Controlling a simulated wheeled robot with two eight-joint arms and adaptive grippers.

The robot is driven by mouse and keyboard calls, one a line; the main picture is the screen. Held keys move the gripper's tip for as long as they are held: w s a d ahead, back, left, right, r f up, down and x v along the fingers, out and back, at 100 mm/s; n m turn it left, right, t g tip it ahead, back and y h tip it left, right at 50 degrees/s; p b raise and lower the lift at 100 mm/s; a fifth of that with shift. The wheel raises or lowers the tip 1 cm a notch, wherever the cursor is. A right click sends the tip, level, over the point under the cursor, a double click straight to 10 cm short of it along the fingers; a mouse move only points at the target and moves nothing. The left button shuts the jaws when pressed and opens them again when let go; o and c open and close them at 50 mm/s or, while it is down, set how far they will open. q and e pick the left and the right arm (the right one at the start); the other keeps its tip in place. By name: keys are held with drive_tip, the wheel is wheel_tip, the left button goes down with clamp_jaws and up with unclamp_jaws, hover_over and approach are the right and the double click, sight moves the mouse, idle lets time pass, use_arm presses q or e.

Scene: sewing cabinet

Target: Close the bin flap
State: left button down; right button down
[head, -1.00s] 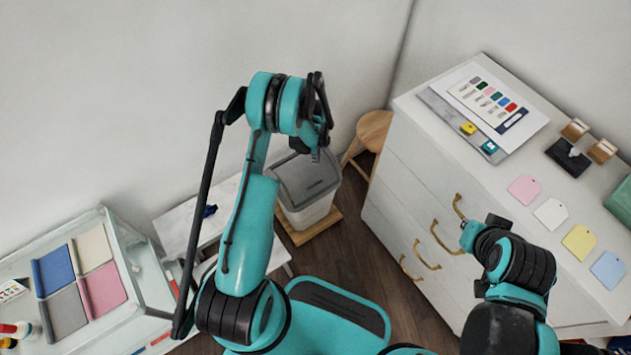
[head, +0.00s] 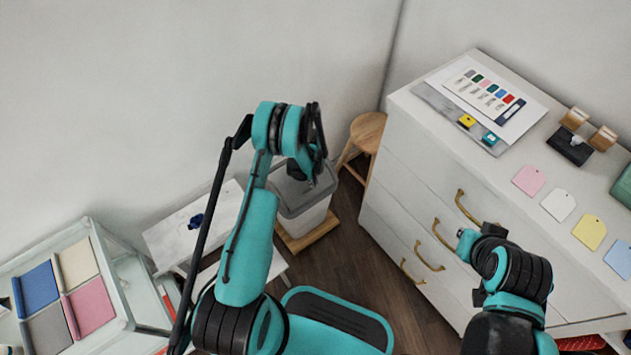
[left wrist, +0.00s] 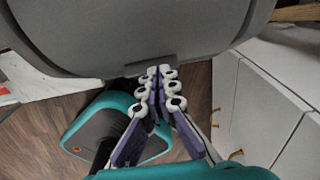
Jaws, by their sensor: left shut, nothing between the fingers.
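The shut, empty left fingertips (left wrist: 160,78) are right at that tab; contact is unclear.
The bin stands on a wooden base (head: 308,237). A wooden stool (head: 368,128) is behind it, and a white drawer cabinet (head: 415,190) with brass handles is to its right. A low white table (head: 165,240) is to the left. Dark floor (head: 345,250) is free between.

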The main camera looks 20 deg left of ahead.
use_arm(q)
drive_tip(key=shift+w+a+f, duration=0.3)
drive_tip(key=shift+a+f, duration=0.15)
drive_tip(key=shift+f, duration=0.1)
drive_tip(key=shift+f, duration=0.1)
drive_tip(key=shift+w+a+f, duration=0.15)
drive_tip(key=shift+a+f, duration=0.1)
drive_tip(key=shift+f, duration=0.3)
drive_tip(key=shift+d+r, duration=0.1)
